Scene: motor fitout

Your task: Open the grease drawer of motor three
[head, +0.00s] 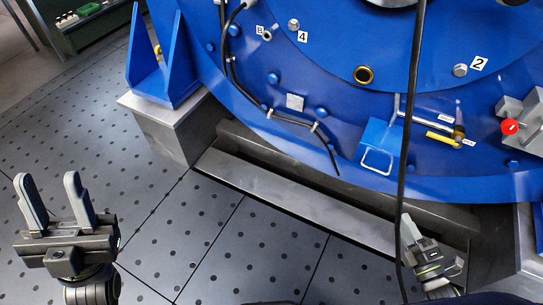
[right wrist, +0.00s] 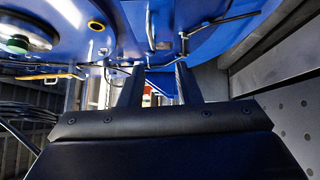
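The motor (head: 330,110) is a large blue round housing across the top of the head view. A small blue drawer-like box (head: 378,137) with a pale wire handle (head: 376,161) sticks out of its lower face. No number three is readable. My right gripper (head: 409,232) is low in front of the motor, below and right of the handle, with a black cable partly across it. In the right wrist view its two dark fingers (right wrist: 160,84) are apart, with blue and pale parts seen beyond the gap. My left gripper (head: 48,186) is open and empty above the floor at left.
A black cable (head: 409,130) hangs down in front of the motor. Right of the box are a yellow-handled tool-like part (head: 441,139) and a red knob (head: 510,127). A grey base beam (head: 290,197) runs below the motor. The perforated floor (head: 130,190) at left is clear.

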